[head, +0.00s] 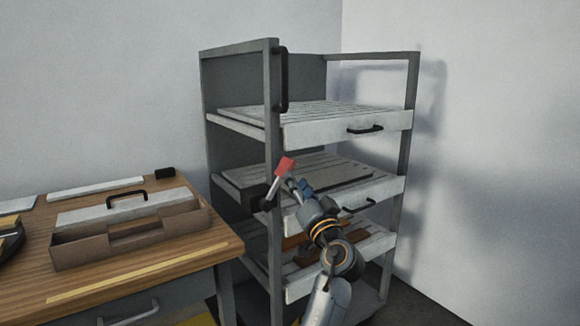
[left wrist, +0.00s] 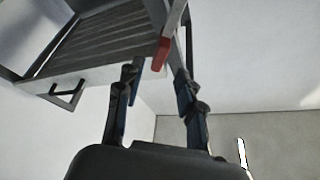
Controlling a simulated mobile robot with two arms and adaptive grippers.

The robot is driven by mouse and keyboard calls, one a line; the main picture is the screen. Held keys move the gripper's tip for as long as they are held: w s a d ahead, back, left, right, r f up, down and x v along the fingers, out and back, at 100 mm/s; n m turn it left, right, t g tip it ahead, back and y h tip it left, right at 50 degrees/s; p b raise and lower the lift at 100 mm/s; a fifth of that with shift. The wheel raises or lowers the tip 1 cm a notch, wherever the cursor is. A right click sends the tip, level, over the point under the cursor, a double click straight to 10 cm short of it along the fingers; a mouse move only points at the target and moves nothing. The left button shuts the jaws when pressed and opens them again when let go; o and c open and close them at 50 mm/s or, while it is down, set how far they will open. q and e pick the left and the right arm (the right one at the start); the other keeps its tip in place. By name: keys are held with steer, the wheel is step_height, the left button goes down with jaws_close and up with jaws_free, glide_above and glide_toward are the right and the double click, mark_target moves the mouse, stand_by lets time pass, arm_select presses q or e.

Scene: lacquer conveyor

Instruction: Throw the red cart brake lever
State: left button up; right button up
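The brake lever, a grey rod with a red grip (head: 285,166), sits on the front left post of the grey cart (head: 272,120). It leans up and to the right from a dark pivot at mid height. My left gripper (head: 296,186) is right beside the red grip in the head view. In the left wrist view the gripper (left wrist: 155,75) is open, its two fingers apart. The red grip (left wrist: 161,54) shows just ahead of the fingertips, nearer the right finger; I cannot tell whether they touch. My right gripper is not in view.
The cart holds several pale drawers with black handles, the top one (head: 345,130) above my gripper. A wooden bench (head: 180,262) with a brown toolbox (head: 130,240) stands at the left. Bare wall and free room lie right of the cart.

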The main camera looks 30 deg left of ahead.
mark_target(287, 166)
arm_select(q)
steer(key=x, duration=0.7)
steer(key=shift+w+a+r, duration=0.1)
steer(key=shift+w+a, duration=0.1)
steer(key=shift+a, duration=0.05)
jaws_close()
